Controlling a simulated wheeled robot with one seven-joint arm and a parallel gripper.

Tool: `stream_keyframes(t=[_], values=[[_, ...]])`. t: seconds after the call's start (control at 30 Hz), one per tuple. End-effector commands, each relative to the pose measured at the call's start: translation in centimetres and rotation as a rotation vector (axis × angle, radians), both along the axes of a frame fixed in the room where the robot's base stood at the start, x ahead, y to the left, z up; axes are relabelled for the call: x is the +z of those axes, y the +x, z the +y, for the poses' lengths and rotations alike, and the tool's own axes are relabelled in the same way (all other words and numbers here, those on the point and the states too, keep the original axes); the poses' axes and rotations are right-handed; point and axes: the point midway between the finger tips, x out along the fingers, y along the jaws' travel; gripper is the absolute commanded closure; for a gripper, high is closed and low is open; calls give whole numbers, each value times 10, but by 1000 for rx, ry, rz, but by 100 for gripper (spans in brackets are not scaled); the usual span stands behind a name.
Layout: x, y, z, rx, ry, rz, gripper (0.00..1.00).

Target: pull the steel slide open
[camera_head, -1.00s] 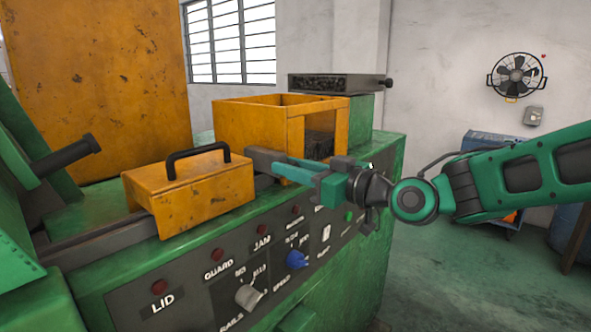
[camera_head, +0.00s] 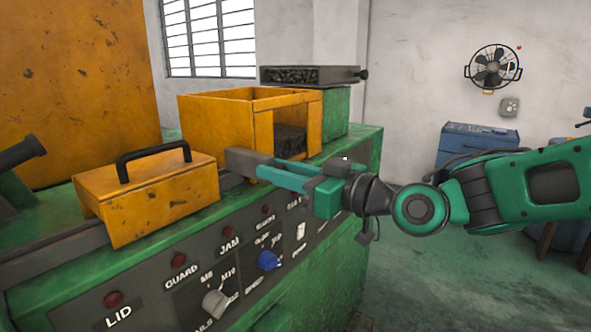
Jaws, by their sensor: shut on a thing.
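My gripper (camera_head: 246,163), with teal fingers and grey tips, reaches in from the right. Its tips are in front of the open yellow box (camera_head: 215,122), just right of the yellow cover (camera_head: 150,200) with the black handle. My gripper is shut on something. Its own tips hide the held part, so I cannot tell what it is. A dark steel tray (camera_head: 310,76) with a knob at its right end lies on the green block behind the box, well away from my gripper. I cannot tell for certain whether this tray is the steel slide.
A dark rail (camera_head: 60,248) runs under the yellow cover. The green machine's front panel (camera_head: 178,285) carries lamps and knobs below my gripper. A blue cabinet (camera_head: 470,140) and a wall fan (camera_head: 492,66) are at the back right. Open floor lies right of the machine.

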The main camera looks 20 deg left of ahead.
Motion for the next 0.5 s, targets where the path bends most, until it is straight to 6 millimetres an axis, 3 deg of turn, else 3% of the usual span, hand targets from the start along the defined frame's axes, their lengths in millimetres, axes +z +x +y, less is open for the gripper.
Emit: stream_keyframes(t=[0.23, 0.27, 0.3, 0.5], values=[[-2, 2, -3, -5, -2, 3, 100], [-2, 2, -3, -5, -3, 3, 68], [-2, 2, -3, -5, -3, 3, 58], [-1, -1, 0, 1, -2, 3, 57]])
